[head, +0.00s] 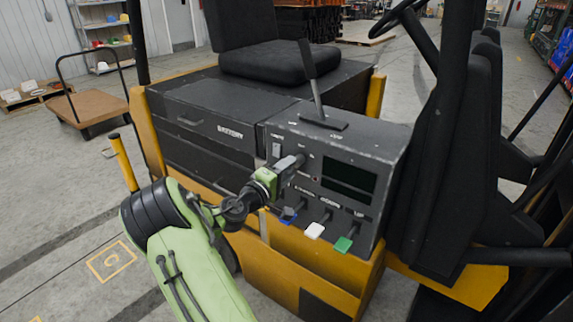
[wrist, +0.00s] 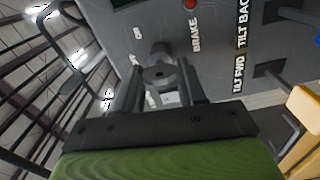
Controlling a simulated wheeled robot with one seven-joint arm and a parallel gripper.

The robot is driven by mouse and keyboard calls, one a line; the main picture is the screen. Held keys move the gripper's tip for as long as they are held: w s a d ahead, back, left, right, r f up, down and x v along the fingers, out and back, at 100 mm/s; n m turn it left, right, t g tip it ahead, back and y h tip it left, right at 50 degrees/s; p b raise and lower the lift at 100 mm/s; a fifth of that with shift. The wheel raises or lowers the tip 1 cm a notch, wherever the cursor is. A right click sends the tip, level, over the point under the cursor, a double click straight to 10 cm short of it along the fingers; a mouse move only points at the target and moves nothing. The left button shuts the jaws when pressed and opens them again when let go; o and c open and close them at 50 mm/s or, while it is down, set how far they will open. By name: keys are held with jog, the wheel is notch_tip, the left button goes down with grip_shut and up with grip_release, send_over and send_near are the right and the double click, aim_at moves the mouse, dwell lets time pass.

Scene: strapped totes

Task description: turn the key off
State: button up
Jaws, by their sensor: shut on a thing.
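The key (wrist: 160,73) shows in the wrist view as a grey knob-like piece on the dark panel, between the two fingers. My gripper (wrist: 158,84) is shut on it, one finger on each side. In the head view my gripper (head: 293,162) reaches the dark control panel (head: 385,140) of the forklift, left of a dark screen (head: 349,181). There the key is hidden by the gripper. Whether the key stands at on or off cannot be read.
A tall lever (head: 317,100) rises from the panel top. A red light (wrist: 190,4) and the BRAKE label are close to the key.

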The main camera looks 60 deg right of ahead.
jog(key=shift+n+p, duration=0.35)
jog(key=shift+n, duration=0.15)
jog(key=o, duration=1.1)
jog(key=shift+c, duration=0.2)
jog(key=w+a, duration=0.2)
jog(key=a, duration=1.3)
jog(key=shift+w+a, duration=0.25)
jog(key=shift+a, duration=0.1)
